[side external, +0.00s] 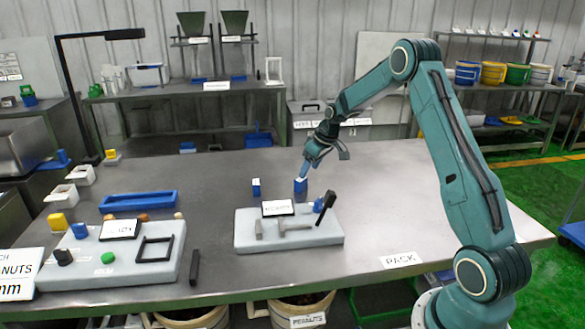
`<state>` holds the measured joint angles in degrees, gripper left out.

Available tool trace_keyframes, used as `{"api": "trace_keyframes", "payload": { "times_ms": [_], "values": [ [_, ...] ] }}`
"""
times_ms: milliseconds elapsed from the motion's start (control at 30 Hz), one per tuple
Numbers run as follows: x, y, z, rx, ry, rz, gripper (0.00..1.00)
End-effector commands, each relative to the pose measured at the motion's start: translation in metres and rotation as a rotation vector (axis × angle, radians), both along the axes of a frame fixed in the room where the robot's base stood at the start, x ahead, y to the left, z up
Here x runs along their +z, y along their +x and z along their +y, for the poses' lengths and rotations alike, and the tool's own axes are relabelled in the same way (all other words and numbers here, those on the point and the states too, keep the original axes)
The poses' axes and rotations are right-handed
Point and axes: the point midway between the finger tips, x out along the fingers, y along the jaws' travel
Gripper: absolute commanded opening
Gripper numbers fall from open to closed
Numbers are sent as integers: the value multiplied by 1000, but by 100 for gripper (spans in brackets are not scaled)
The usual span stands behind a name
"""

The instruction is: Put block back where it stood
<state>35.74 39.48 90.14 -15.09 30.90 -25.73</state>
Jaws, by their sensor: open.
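A small blue block (300,186) with a pale upper part stands on the metal table, just behind the right half of a grey board (262,242). My gripper (305,172) points down over this block, with its fingertips at or just above the block's top. The jaws are open. At this size I cannot tell whether the fingers touch the block or straddle it. A second small blue and white block (256,188) stands on the table to the left, apart from my gripper.
The grey board carries a labelled plate, grey pieces and an upright black-handled piece (325,203). Another grey board (100,272) with small parts lies at left, near a blue tray (138,201). A PACK label (401,260) lies at front right. The table's back right is clear.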

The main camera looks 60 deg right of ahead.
Motion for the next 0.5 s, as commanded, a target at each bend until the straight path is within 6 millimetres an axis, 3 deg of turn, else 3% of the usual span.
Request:
{"api": "trace_keyframes", "payload": {
  "times_ms": [233, 500],
  "values": [
    [35, -14, 0, -1, -1, -2, 58],
    [52, -22, 0, -1, 0, 0, 58]
  ]
}}
